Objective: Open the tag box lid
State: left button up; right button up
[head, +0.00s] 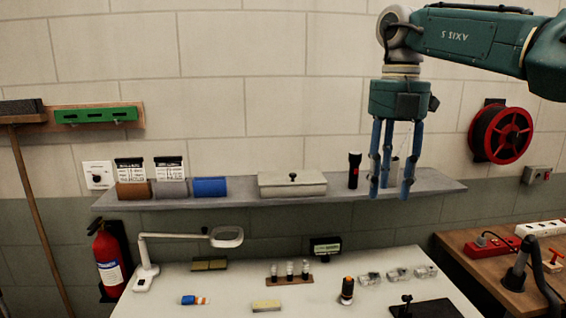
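A cream box (291,190) with a lid and a small black knob (293,177) on top sits in the middle of the wall shelf in the head view. I take it to be the tag box; its lid looks closed and flat. My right gripper (391,188) hangs down from the upper right, its fingers spread and pointing down, with nothing seen between them. It is to the right of the box, beyond a black flashlight, and apart from the box. My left gripper is not in view.
The flashlight (354,170) stands on the shelf (240,201) between box and gripper. A pale cup (393,168) is partly hidden behind the fingers. A white table (225,290) below holds a magnifier lamp (226,237) and small items.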

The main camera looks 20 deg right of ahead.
aim_at(314, 177)
jog(key=i, duration=1.35)
